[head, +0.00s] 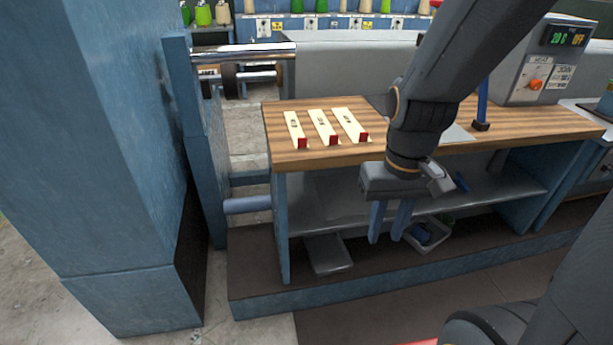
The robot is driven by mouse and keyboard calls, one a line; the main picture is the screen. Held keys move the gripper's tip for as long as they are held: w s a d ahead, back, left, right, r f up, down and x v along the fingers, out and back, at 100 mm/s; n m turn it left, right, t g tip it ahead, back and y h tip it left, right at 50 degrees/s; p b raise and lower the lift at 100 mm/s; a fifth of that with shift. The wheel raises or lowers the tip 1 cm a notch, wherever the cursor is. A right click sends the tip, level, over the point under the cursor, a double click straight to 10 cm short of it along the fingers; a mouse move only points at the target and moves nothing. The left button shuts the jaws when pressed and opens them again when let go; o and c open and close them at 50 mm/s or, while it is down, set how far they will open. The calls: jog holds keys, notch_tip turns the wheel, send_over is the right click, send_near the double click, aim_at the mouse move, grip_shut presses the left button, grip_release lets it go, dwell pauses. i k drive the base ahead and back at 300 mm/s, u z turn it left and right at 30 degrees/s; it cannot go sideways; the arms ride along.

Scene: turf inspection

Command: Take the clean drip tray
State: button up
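A shallow grey tray (328,254), which looks empty and clean, lies low under the wooden-topped bench, at the left on the dark base. It may be the drip tray; no label shows on it. My gripper (386,239) hangs in front of the bench, pointing down, to the right of the tray in the picture. Its two blue fingers are apart with nothing seen between them. It does not appear to touch the tray. The back of the tray is partly shaded under the shelf.
A grey bin (436,241) with blue and green items stands under the bench, right of my fingers. Three cream strips with red ends (322,126) lie on the bench top (300,158). A blue post (130,180) blocks the left. A control box (535,75) stands at back right.

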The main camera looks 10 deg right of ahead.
aim_at(331, 255)
jog(key=u, duration=1.2)
jog(key=k, duration=0.35)
jog(key=z, duration=0.5)
